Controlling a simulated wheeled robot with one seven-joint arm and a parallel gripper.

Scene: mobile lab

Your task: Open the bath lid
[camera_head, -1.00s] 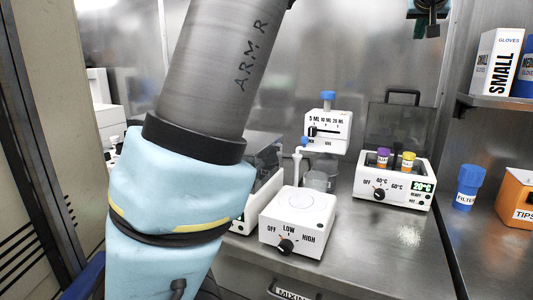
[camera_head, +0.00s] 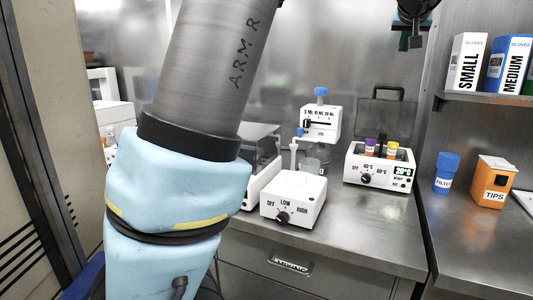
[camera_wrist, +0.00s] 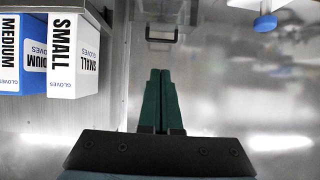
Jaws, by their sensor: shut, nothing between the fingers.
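The bath (camera_head: 378,170) is a white box on the steel bench, with a temperature dial and a green-lit display. Its smoky clear lid (camera_head: 384,120) stands raised at the back, with a black handle (camera_head: 387,90) on top. My gripper (camera_head: 412,40) is above the bath near the top edge of the head view, clear of the lid. In the wrist view its green fingers (camera_wrist: 163,74) are together and empty. A dark handle (camera_wrist: 162,34) shows beyond the fingertips.
A white stirrer (camera_head: 293,198) and a dispenser with a blue cap (camera_head: 320,120) stand left of the bath. A blue filter bottle (camera_head: 446,172) and an orange tips box (camera_head: 493,182) stand right. Glove boxes (camera_head: 467,62) sit on a shelf near my gripper. Bench front is clear.

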